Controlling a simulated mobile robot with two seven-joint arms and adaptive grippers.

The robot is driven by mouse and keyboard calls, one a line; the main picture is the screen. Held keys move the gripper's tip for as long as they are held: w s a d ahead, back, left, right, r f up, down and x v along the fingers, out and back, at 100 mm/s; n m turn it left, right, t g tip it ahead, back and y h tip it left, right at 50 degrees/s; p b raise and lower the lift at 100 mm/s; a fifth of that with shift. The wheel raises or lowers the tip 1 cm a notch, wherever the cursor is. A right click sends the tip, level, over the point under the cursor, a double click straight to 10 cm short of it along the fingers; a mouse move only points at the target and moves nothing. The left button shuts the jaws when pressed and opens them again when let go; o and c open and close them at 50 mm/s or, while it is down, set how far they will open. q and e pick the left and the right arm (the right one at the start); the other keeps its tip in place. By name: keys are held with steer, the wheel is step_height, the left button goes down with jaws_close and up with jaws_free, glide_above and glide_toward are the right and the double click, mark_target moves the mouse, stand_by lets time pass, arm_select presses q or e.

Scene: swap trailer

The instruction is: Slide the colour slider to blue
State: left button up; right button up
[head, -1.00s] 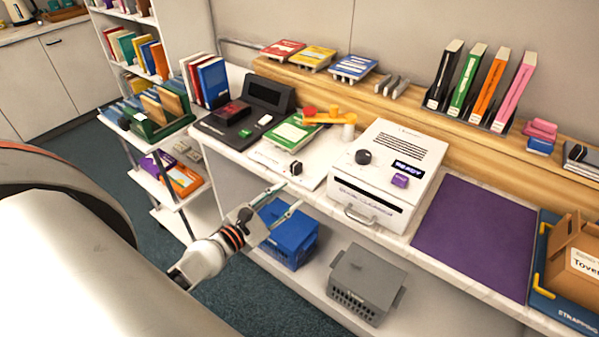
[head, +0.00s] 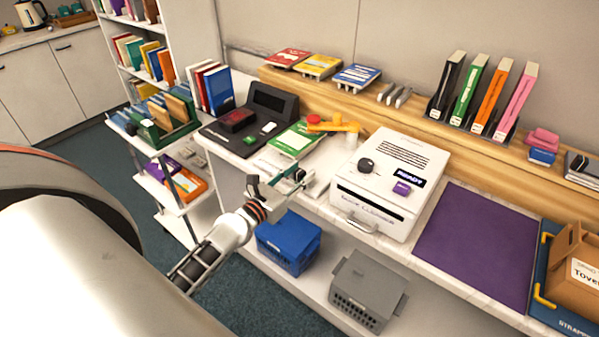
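A white panel (head: 322,161) lies on the counter left of the white machine. The black knob seen on this panel earlier is now largely covered by my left gripper, so I cannot make out the slider's position or any blue mark. My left gripper (head: 299,179) is over the panel's front edge, with its fingertips at the knob's place. I cannot tell whether the fingers touch the knob or are closed on it. My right gripper is not in view.
A green-covered book (head: 296,139) and an orange lever piece (head: 335,124) are behind the panel. The white machine (head: 385,190) with a dark dial stands right of it. A blue crate (head: 288,241) and a grey crate (head: 367,287) are below. The purple mat (head: 475,243) is bare.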

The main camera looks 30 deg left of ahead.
mark_target(309, 185)
arm_select(q)
steer(key=shift+w, duration=0.1)
jaws_close()
steer(key=shift+d+p, duration=0.6)
steer(key=shift+d, duration=1.15)
jaws_free()
steer(key=shift+d, duration=0.1)
steer(key=shift+s, duration=0.2)
steer(key=s+a, duration=0.1)
steer(key=s, duration=1.1)
steer(key=shift+w, duration=0.1)
